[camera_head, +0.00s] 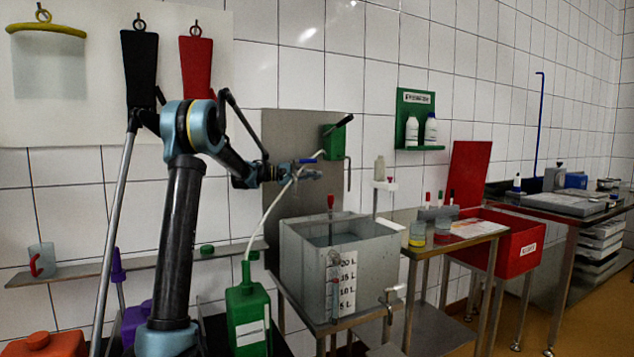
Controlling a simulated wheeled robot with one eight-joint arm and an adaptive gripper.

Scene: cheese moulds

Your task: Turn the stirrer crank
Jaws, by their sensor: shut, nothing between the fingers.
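A green box (333,142) is fixed to a steel panel on the tiled wall, and a black handle (346,120) slants up and right from it. It is the only crank-like part I make out; I cannot tell for sure that it is the stirrer crank. My gripper (314,174) is shut and empty, in front of the panel, lower and left of the green box. It appears apart from the black handle. A grey tank (300,255) with litre marks stands below; a red-topped rod (331,203) shows at its rim. The tank's inside is mostly hidden.
A white hose (266,212) rises from a green canister (247,310) and passes close to my gripper. A small table (425,245) with jars and a red bin (520,248) stand to the right. A green bottle shelf (414,120) hangs on the wall.

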